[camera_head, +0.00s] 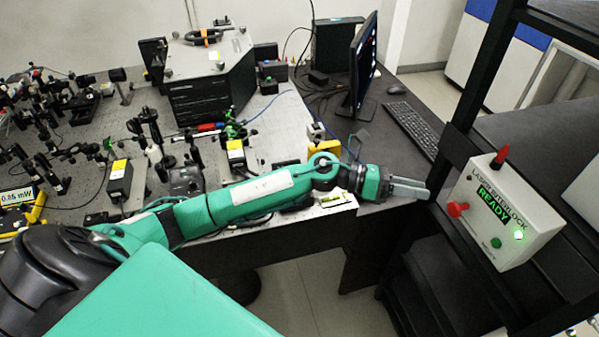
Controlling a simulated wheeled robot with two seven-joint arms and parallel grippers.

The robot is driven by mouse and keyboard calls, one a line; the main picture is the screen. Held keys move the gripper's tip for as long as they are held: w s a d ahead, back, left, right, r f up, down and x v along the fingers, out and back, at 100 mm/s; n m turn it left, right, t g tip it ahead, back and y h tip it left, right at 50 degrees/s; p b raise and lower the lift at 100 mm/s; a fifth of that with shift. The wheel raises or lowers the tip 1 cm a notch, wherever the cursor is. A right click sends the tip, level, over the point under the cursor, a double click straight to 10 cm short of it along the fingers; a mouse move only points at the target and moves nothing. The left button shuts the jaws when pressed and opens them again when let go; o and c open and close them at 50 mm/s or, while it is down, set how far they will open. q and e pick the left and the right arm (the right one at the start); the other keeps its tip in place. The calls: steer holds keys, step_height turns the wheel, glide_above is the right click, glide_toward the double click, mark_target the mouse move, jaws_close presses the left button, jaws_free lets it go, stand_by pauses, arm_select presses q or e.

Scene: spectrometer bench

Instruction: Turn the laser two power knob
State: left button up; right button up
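No knob marked as laser two's can be made out. A white interlock box (505,215) at the right has a lit READY display, a red knob (457,209) on its left, a green button (496,242) and a glowing green light. My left arm reaches across the bench front from the left. My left gripper (410,188) points right, just beyond the bench's right front, apart from the box and left of its red knob. Its grey fingers lie close together in this view, and whether a gap remains is unclear. Nothing shows held. My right gripper is out of view.
The optical bench (275,125) carries several small mounts and black boxes with yellow labels (236,155). A meter (16,196) at far left reads about 0.86 mW. A monitor (362,62) and keyboard (412,128) stand behind. A black rack post (485,75) rises by the box.

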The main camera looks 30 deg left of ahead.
arm_select(q)
steer(key=w+a+m+g+y, duration=0.1)
steer(key=a+m+g+y, duration=0.2)
steer(key=a+m+y, duration=0.85)
steer(key=w+a+g+y, duration=0.1)
steer(key=a+g+y, duration=0.35)
steer(key=a, duration=1.45)
steer(key=shift+t+y, duration=0.6)
steer(key=shift+t, duration=0.35)
steer(key=f+p, duration=0.1)
steer(key=f, duration=0.3)
steer(key=f+p, duration=0.2)
steer(key=f, duration=0.2)
steer(key=f+p, duration=0.1)
steer(key=f, duration=0.3)
steer(key=shift+d+f+p, duration=0.25)
steer(key=shift+f+p, duration=0.05)
steer(key=shift+p, duration=0.1)
steer(key=shift+f, duration=0.7)
jaws_close()
